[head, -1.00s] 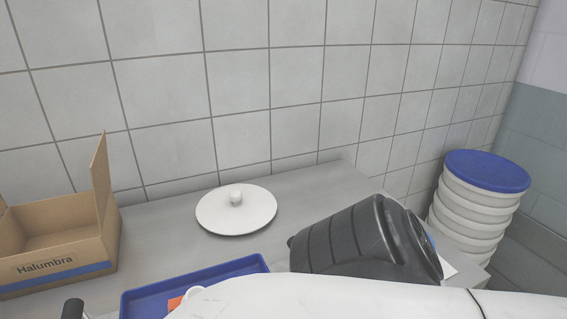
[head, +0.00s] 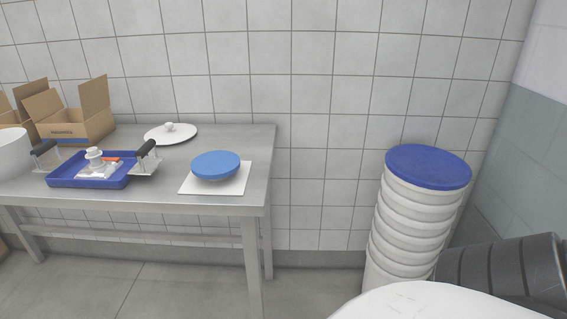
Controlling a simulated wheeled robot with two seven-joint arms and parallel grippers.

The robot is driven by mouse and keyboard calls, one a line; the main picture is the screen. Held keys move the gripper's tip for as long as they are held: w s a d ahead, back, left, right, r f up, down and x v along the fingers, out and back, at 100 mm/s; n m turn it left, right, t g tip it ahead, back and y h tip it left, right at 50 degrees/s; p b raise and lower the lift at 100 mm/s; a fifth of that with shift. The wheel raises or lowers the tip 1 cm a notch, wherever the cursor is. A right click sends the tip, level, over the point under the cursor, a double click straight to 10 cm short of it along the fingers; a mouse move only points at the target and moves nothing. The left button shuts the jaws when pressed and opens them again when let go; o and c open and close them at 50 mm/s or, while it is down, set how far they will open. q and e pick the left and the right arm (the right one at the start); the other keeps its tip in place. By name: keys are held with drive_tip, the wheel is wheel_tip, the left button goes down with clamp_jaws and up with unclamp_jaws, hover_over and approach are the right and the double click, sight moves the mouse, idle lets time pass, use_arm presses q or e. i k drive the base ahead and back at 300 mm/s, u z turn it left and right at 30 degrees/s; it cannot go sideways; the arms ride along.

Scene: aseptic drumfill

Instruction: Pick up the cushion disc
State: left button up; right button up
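A blue round disc (head: 216,164), which looks like the cushion disc, lies on a white square sheet (head: 212,190) near the right end of the steel table (head: 225,138). It is thick and flat-topped, with a paler underside. Neither of my grippers is in view. A white and dark ribbed part of my own arm shows at the lower right, apart from the table. Nothing touches or covers the disc from above.
A white knobbed lid (head: 171,134) lies behind a blue tray (head: 62,180) of small items with black-handled clear brackets. Open cartons (head: 84,122) and a white bowl (head: 12,155) stand left. A tall white pail stack (head: 408,225) with a blue top stands right of the table.

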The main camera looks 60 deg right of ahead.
sight(214, 165)
drive_tip(key=k, duration=0.25)
drive_tip(key=z, duration=1.3)
drive_tip(key=i, duration=1)
